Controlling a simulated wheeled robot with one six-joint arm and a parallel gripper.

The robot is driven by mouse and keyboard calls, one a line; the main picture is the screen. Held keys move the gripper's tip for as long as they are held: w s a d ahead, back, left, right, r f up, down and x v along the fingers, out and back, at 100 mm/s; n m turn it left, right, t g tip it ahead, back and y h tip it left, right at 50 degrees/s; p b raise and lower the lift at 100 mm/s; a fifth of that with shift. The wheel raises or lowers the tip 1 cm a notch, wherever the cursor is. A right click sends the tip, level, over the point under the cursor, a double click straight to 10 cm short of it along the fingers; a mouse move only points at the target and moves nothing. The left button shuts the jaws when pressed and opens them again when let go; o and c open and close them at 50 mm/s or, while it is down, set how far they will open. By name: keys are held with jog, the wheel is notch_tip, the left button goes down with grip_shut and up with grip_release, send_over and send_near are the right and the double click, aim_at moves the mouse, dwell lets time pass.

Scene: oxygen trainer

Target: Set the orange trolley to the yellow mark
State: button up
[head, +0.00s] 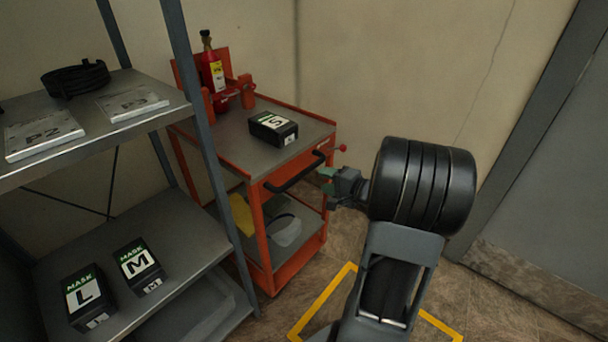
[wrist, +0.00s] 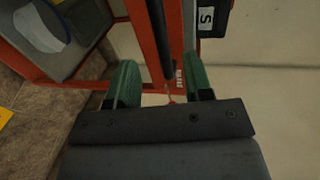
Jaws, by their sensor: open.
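The orange trolley (head: 259,225) stands by the wall, with a black handle (head: 296,180) across its near side. The yellow mark (head: 322,298) is an outline on the floor in front of it, partly hidden by my arm; the trolley stands behind it. My gripper (head: 326,182) is open, just right of the handle. In the wrist view the green fingertips (wrist: 162,80) are spread, and the black handle (wrist: 157,35) runs toward the gap between them. I cannot tell whether they touch it.
The trolley carries a red cylinder (head: 213,72) and a black S box (head: 273,128). A grey shelf rack (head: 185,240) stands close at left, holding mask boxes (head: 139,264). A grey door (head: 555,170) is at right. Floor right of the trolley is partly hidden by my arm.

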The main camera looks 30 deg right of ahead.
aim_at(304, 173)
jog(key=b+x, duration=0.1)
jog(key=x, duration=0.8)
grip_shut()
dwell(0.4)
